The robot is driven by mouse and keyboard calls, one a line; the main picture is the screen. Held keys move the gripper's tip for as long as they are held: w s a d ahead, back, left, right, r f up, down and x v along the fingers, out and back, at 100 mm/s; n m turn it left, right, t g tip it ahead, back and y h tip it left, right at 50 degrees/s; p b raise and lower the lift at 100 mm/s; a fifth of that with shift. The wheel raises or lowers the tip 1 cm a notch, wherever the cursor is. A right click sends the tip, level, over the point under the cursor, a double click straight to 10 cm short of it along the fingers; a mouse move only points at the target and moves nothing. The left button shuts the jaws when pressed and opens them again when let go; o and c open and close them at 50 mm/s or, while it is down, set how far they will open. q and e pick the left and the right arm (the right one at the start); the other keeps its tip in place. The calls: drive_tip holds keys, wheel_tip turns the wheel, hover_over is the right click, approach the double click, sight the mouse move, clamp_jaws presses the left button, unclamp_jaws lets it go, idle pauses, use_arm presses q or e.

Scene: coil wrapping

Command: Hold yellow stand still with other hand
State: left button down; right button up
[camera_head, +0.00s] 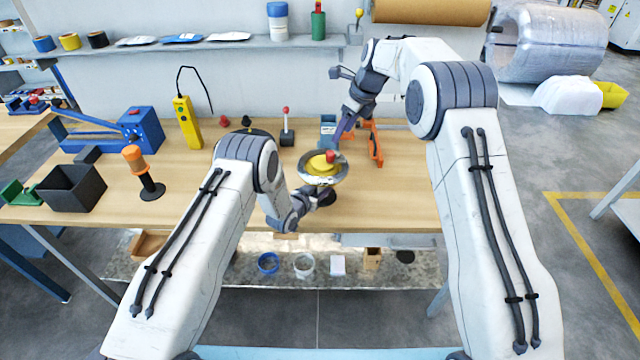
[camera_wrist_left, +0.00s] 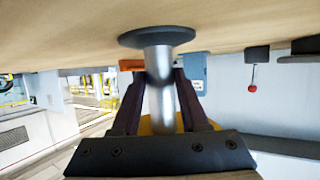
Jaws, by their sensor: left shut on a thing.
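The yellow stand (camera_head: 320,163) is near the front edge of the bench in the head view, with a red knob on top and a silvery ring around its yellow part. In the left wrist view, which is upside down, its grey metal post (camera_wrist_left: 160,85) rises from a dark round base (camera_wrist_left: 157,38) on the wood. My left gripper (camera_wrist_left: 160,100) is shut on this post, one dark finger on each side. My right gripper (camera_head: 341,135) is above and behind the stand, beside a blue-grey block (camera_head: 327,128); its finger gap is too small to judge.
An orange-framed tool (camera_head: 375,143) stands just right of the right gripper. A black-based red-knobbed lever (camera_head: 286,130), yellow handheld device (camera_head: 187,122), orange-topped tool (camera_head: 143,172) and black bin (camera_head: 72,189) are to the left. Bare wood lies left of the stand.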

drive_tip(key=w+d+f+n+t+h, duration=0.35)
drive_tip(key=w+d+f+n, duration=0.3)
drive_tip(key=d, duration=0.25)
drive_tip(key=n+t+y, duration=0.7)
drive_tip(key=n+y, duration=0.6)
drive_tip(key=n, duration=1.4)
approach(323, 157)
drive_tip(key=x, duration=0.3)
drive_tip(key=r+x, duration=0.1)
drive_tip(key=x, duration=0.2)
drive_tip(key=r+x, duration=0.1)
drive_tip(key=x, duration=0.3)
drive_tip(key=shift+s+r, duration=0.1)
drive_tip(key=shift+r, duration=0.05)
clamp_jaws()
